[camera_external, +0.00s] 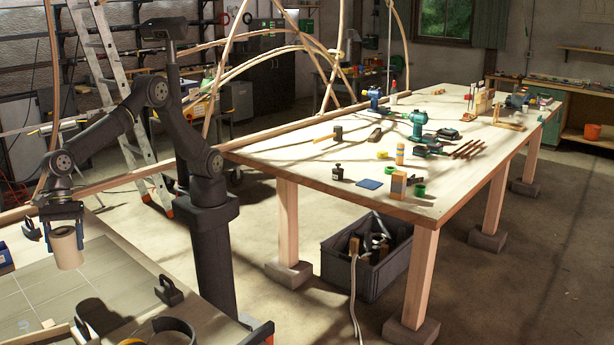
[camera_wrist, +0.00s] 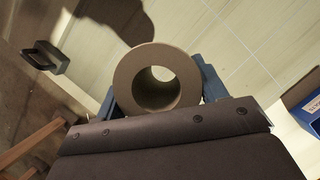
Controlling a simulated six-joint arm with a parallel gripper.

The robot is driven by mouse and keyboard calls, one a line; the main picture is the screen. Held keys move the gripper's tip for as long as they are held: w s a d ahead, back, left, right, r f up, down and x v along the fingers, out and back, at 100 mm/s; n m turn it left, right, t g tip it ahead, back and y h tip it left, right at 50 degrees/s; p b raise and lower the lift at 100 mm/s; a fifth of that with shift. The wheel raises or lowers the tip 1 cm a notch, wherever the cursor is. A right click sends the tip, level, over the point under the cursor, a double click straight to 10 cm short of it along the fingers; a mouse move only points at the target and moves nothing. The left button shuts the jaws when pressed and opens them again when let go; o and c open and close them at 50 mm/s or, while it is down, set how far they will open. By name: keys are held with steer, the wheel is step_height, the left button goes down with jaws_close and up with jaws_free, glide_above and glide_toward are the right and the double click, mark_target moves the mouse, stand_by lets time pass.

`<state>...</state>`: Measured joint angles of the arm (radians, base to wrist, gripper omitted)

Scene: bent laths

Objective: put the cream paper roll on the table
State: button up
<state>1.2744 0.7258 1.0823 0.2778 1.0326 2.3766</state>
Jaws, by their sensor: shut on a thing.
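The cream paper roll (camera_external: 67,249) hangs upright in my gripper (camera_external: 62,214) at the left of the external view. It is held above a light, panelled work surface (camera_external: 60,292); the gap beneath it is hard to judge. In the wrist view I look onto the ring-shaped end of the roll (camera_wrist: 128,78), with its hollow core. The blue fingers of my gripper (camera_wrist: 158,88) are shut on it from both sides. A large wooden table (camera_external: 330,182) stands to the right, apart from the roll.
A black handled block (camera_external: 169,291) lies on the near surface, with a dark curved object (camera_external: 170,324) at its front edge. A blue box (camera_external: 5,259) is at far left. The wooden table carries tools, including a green drill (camera_external: 418,122). A grey crate (camera_external: 366,257) stands beneath.

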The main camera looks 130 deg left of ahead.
steer(key=shift+w+d+f, duration=0.1)
steer(key=shift+w+f, duration=1.9)
steer(key=shift+f, duration=0.2)
steer(key=shift+w+d+f, duration=0.1)
steer(key=shift+w+f, duration=1.85)
steer(key=shift+f, duration=0.2)
steer(key=shift+f, duration=0.15)
steer(key=o, duration=1)
steer(key=shift+o, duration=0.2)
steer(key=v, duration=1.2)
